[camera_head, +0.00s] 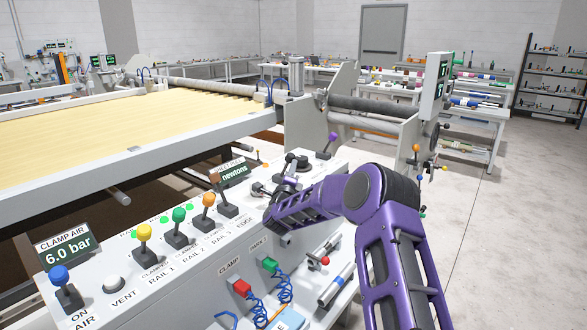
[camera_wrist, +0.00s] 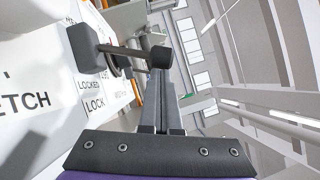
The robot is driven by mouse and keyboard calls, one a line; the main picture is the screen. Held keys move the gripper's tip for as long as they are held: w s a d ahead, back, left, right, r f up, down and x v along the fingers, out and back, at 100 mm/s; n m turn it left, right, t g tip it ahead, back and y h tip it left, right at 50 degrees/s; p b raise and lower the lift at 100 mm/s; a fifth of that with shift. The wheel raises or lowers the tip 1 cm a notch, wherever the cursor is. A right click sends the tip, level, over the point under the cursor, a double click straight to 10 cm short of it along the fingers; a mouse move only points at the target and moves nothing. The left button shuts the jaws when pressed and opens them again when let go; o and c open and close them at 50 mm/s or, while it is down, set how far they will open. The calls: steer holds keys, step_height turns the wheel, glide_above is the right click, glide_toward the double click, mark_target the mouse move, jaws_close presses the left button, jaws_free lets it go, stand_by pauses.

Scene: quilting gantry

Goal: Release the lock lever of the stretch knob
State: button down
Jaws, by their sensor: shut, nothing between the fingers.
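In the wrist view, my gripper (camera_wrist: 161,76) is shut, its two grey fingers together and nothing between them. A lever (camera_wrist: 125,50) with a dark block at its left end and a round black end on the right lies across the fingertips. The fingertips appear to be at or just under the round end; contact cannot be told. The panel beside it reads "LOCKED", "LOCK" and "...ETCH". In the head view, my gripper (camera_head: 287,186) is over the right part of the console, by a black round knob (camera_head: 297,160); my arm partly hides this area.
The console (camera_head: 190,262) carries a row of coloured levers left of my gripper and a "newtons" display (camera_head: 235,173). A purple-topped lever (camera_head: 330,142) stands close behind the black knob. Blue coiled hoses (camera_head: 257,310) hang on the front. The floor to the right is open.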

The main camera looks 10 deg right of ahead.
mark_target(287, 156)
steer(key=shift+w+a+r+n+g+y+p, duration=0.25)
steer(key=shift+r+n+g+p, duration=0.2)
steer(key=shift+n, duration=0.45)
steer(key=shift+w+a+r+n+g+y+p, duration=0.25)
steer(key=shift+a+r+n+p, duration=0.1)
steer(key=shift+n, duration=0.25)
steer(key=shift+w+a+r, duration=0.3)
steer(key=shift+w+a, duration=0.1)
steer(key=shift+w, duration=0.05)
steer(key=w+a+n, duration=0.1)
steer(key=w+a, duration=0.1)
steer(key=w+a+r+n+g, duration=0.1)
steer(key=w, duration=0.1)
steer(key=shift+a+n, duration=0.3)
steer(key=shift+a, duration=0.2)
steer(key=shift+r, duration=0.1)
